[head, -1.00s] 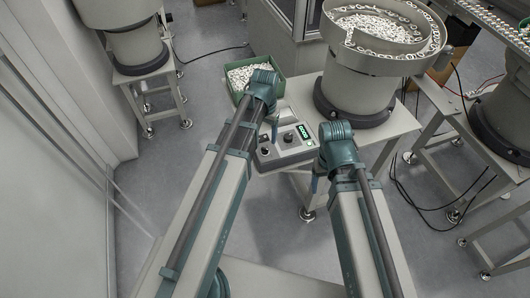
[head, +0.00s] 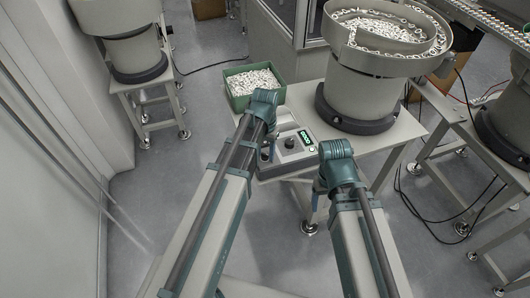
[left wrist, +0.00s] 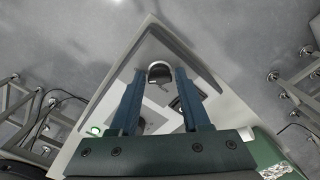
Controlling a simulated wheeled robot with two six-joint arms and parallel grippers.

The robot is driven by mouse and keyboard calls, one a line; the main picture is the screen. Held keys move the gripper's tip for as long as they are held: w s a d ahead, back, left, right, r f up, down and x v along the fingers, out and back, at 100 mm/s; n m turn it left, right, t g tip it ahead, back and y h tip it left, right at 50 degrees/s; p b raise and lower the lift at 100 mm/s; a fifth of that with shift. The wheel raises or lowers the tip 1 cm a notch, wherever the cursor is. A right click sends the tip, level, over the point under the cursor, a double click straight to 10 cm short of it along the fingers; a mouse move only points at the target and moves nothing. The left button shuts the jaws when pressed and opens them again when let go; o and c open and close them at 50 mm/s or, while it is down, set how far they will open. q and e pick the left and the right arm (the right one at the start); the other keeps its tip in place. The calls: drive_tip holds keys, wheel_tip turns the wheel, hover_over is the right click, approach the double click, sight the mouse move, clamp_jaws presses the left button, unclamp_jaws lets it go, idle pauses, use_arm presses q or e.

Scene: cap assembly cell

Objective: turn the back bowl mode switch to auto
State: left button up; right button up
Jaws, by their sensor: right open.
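The control box (head: 298,154) is a pale unit with a green display (head: 305,138) and dark knobs, on the table corner below the vibratory bowl (head: 355,100). One black knob (head: 289,143) shows clear of the left gripper. My left gripper (head: 267,153) points down at the box's left part, partly hidden by its own wrist. In the left wrist view its two blue fingers (left wrist: 160,76) stand apart, with a round knob (left wrist: 159,70) between the tips; I cannot tell whether they touch it. My right gripper (head: 316,196) hangs apart from the box, its fingers mostly hidden by its arm.
A green bin (head: 238,102) of small white rings stands just behind the box at left. Another bowl feeder (head: 135,50) stands at upper left, and a further one (head: 505,125) at right. Loose cables lie on the floor. Floor before the table is clear.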

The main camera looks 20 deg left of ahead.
use_arm(q)
clamp_jaws()
drive_tip(key=shift+n, duration=0.3)
drive_tip(key=n, duration=0.8)
drive_tip(key=shift+n, duration=0.3)
drive_tip(key=n, duration=0.8)
drive_tip(key=shift+n, duration=0.5)
